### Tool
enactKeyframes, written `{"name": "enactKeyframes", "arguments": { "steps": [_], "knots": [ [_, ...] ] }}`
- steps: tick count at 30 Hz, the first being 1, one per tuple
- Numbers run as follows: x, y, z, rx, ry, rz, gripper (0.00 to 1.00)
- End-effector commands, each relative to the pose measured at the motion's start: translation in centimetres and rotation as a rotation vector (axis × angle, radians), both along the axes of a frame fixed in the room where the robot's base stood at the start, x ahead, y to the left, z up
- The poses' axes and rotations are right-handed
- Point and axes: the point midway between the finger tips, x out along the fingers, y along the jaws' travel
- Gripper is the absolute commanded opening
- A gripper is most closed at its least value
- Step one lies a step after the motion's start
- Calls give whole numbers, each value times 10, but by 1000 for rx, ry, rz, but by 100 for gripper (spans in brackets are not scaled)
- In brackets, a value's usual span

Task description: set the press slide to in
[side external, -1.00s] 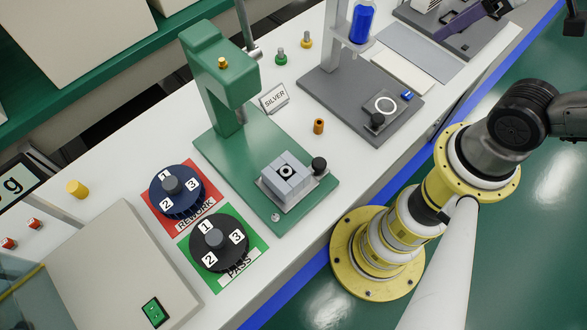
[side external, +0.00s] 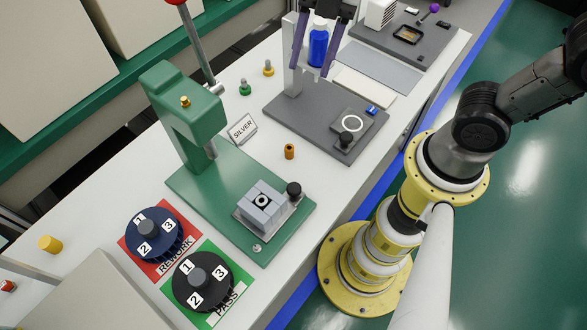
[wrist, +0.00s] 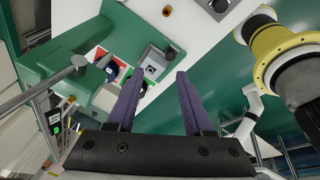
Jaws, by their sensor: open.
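The green press (side external: 185,112) stands on the white bench with its base plate toward the front edge. Its slide (side external: 245,224) is a pale plate carrying a grey block nest (side external: 262,208) with a dark round hole, and a black knob (side external: 293,190) at its front end. The slide sits out in front of the press head, not under it. My gripper (side external: 313,70) is open and empty, its purple fingers pointing down near a blue bottle, well behind and right of the press. In the wrist view the nest (wrist: 152,64) lies beyond the spread fingers (wrist: 158,76).
A press lever (side external: 197,45) rises behind the press. A small orange part (side external: 289,151) stands between the stations.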

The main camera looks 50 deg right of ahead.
Motion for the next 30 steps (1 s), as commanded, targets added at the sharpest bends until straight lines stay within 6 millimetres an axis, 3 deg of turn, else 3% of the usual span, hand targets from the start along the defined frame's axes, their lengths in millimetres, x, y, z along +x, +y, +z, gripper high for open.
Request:
{"name": "enactKeyframes", "arguments": {
  "steps": [1, 3, 7, 10, 17, 30],
  "knots": [
    [7, 16, -22, 10, 47, 112, 51],
    [12, 34, -48, 27, 99, 223, 51],
    [8, 53, -88, 31, 200, 275, 51],
    [0, 58, -105, 21, 247, 294, 51],
    [-8, 65, -122, 18, 253, 303, 51],
    [-30, 87, -199, 17, 252, 301, 51]
  ]
}}
